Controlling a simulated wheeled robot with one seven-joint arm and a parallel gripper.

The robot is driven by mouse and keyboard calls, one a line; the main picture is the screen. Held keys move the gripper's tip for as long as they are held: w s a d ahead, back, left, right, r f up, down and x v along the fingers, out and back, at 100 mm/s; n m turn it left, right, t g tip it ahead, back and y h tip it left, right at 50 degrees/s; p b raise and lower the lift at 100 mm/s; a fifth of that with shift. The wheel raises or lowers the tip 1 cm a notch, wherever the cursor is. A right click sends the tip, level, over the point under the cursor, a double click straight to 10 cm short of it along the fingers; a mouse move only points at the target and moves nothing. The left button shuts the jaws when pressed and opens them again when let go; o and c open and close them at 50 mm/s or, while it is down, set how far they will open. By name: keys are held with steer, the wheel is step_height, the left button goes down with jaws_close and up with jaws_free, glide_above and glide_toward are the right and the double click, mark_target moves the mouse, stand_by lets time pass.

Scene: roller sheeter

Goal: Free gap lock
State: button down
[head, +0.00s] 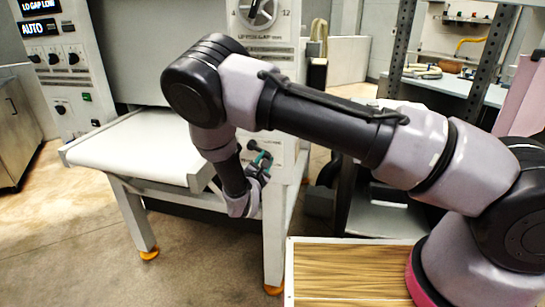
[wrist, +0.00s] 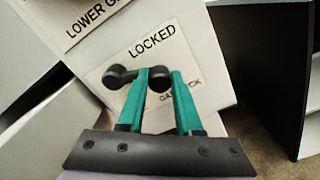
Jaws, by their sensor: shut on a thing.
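The gap lock is a small black lever (wrist: 121,77) with rounded ends on a pale plate (wrist: 193,62). The plate reads "LOCKED" above the lever, and lower lettering is partly hidden by my fingers. My gripper (wrist: 160,76) has teal fingers, shut on the lever's right-hand rounded end, with the lever's other end out to the left of the fingers. In the head view my gripper (head: 261,157) is at the machine's front right post, beside the white belt table. The lever itself is too small to make out there.
The white belt table (head: 130,150) stands left of my gripper. A dial (head: 257,12) sits above on the machine, and a control panel (head: 65,60) with an "AUTO" display is at the left. A wood-topped surface (head: 345,270) lies below my arm. A dark cabinet (wrist: 262,60) stands at right.

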steer(key=shift+w+a+f+m, duration=0.1)
steer(key=shift+a+f+m, duration=0.45)
steer(key=shift+m, duration=0.75)
steer(key=shift+w+a+f+m, duration=0.1)
steer(key=shift+a+f+m, duration=0.45)
steer(key=shift+m, duration=0.75)
steer(key=shift+w+a+f+m, duration=0.1)
steer(key=shift+a+f+m, duration=0.2)
steer(key=shift+f+m, duration=0.75)
steer(key=shift+r+m, duration=0.25)
steer(key=shift+m, duration=0.1)
steer(key=c, duration=0.6)
jaws_free()
steer(key=shift+a, duration=0.1)
steer(key=s, duration=0.3)
steer(key=s+a, duration=0.1)
steer(key=s, duration=0.3)
steer(key=s+a, duration=0.1)
steer(key=s, duration=0.2)
steer(key=shift+s, duration=0.35)
